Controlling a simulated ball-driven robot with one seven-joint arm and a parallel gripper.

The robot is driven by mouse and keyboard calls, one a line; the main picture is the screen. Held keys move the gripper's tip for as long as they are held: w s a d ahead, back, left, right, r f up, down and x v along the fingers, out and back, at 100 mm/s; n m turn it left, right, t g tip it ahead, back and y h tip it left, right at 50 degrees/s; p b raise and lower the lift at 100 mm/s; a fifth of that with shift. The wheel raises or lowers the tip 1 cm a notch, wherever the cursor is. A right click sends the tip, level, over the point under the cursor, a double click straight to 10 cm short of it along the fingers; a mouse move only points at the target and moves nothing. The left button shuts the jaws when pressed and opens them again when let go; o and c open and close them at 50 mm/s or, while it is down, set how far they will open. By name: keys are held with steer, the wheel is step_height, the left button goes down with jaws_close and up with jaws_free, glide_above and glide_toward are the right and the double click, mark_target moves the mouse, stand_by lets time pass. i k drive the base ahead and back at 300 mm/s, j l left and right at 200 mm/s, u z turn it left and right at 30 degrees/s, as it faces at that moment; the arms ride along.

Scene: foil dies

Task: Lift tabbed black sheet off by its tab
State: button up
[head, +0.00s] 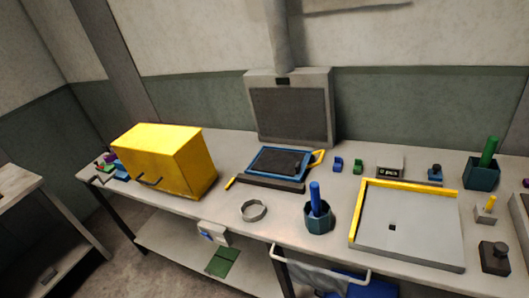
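A black sheet (278,161) lies flat inside a blue frame (257,172) on the workbench, near the middle of the head view. A yellow loop-shaped piece (319,157) stands out at the right end of the frame. I cannot tell whether it is the sheet's tab or belongs to the frame. A dark bar (272,184) with a yellow end lies along the near side of the frame. My gripper is not in view.
A yellow box (168,155) stands left on the workbench (240,196). A metal ring (253,211) and a holder with a blue handle (318,213) sit in front. A grey, yellow-edged tray (415,235) lies right. A dark-screened panel (290,113) stands behind the frame.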

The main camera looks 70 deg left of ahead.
mark_target(287, 163)
steer(key=u, duration=1.6)
